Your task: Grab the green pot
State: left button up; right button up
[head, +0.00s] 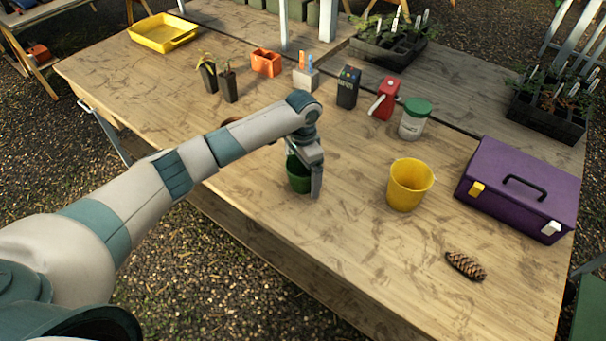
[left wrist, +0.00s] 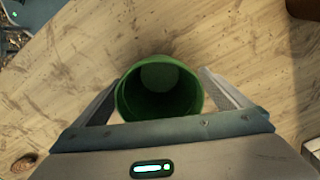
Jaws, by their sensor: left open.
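The green pot (head: 298,180) stands on the wooden table near its front edge, partly hidden by my left gripper (head: 303,180) in the head view. In the left wrist view the pot (left wrist: 160,92) shows its open round mouth and looks empty. My left gripper (left wrist: 160,95) is open, with one finger on each side of the pot. I cannot tell whether either finger touches it. My right gripper is in neither view.
A yellow pot (head: 407,187), a purple toolbox (head: 520,190) and a pine cone (head: 466,265) are to the right. A yellow tray (head: 163,36) is far left. Bare table surrounds the green pot's front.

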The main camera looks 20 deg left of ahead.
pick_arm(q)
jog(key=shift+c, duration=0.4)
jog(key=c, duration=1)
jog(key=shift+c, duration=0.2)
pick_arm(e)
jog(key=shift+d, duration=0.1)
pick_arm(q)
jog(key=shift+r+b, duration=0.4)
jog(key=shift+r, duration=0.4)
notch_tip(320, 180, up, 2)
jog(key=shift+w+d+r+b, duration=0.1)
jog(key=shift+r+b, duration=0.15)
jog(key=shift+b, duration=0.3)
jog(key=w+d+r+b, duration=0.3)
jog(key=d+r, duration=0.4)
jog(key=d, duration=0.3)
jog(key=shift+w+d+b, duration=0.3)
jog(key=shift+w+d, duration=0.1)
jog(key=shift+w, duration=0.05)
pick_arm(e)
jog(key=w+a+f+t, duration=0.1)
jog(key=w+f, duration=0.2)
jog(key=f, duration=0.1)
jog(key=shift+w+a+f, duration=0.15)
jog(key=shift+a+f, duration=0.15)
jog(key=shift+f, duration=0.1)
